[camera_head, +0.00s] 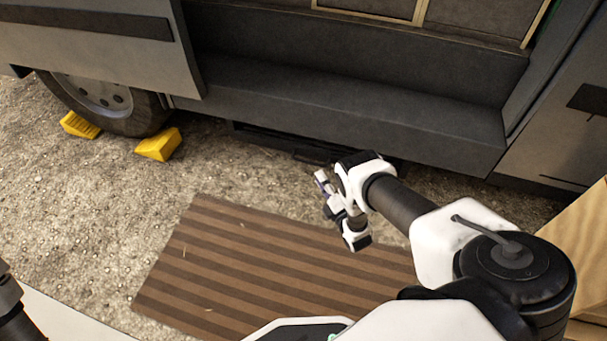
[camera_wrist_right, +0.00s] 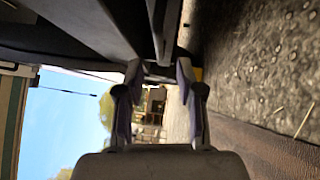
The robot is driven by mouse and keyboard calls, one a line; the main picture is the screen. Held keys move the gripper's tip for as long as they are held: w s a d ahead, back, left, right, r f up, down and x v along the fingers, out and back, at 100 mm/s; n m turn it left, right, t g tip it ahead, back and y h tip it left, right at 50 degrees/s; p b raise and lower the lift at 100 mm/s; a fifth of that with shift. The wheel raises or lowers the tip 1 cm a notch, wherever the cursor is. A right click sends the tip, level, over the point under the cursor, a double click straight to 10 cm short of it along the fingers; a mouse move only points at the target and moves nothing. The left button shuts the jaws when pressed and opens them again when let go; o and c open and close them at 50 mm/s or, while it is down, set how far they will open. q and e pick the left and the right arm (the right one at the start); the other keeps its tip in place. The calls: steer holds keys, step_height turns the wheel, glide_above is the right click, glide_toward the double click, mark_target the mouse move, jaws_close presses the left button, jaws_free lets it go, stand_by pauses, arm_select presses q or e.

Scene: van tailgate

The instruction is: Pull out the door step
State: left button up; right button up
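The door step (camera_head: 275,141) is a dark, flat piece tucked low under the van's grey door sill (camera_head: 350,105), close above the gravel. My right arm partly hides its right part. My right gripper (camera_head: 322,182) is just in front of and below the sill, over the far edge of the striped mat, with its fingers toward the left. In the right wrist view its two fingers (camera_wrist_right: 159,72) are apart, with nothing held between them. Dark bars of the van's underside (camera_wrist_right: 162,30) run just beyond the fingertips; which of them belongs to the step I cannot tell. My left gripper is out of view.
A brown striped mat (camera_head: 240,265) lies on the gravel in front of the sill. Two yellow wheel chocks (camera_head: 157,145) flank the wheel (camera_head: 105,100) at the left. A wooden box-like thing (camera_head: 590,245) stands at the right edge. Gravel left of the mat is clear.

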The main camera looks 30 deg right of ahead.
mark_target(310, 162)
steer(key=w+b, duration=0.1)
steer(key=w, duration=0.3)
steer(key=w+r+b, duration=0.1)
steer(key=w, duration=0.2)
steer(key=shift+d+b, duration=0.25)
steer(key=shift+b, duration=0.1)
steer(key=shift+w+r, duration=0.15)
steer(key=shift+w, duration=0.15)
jaws_close()
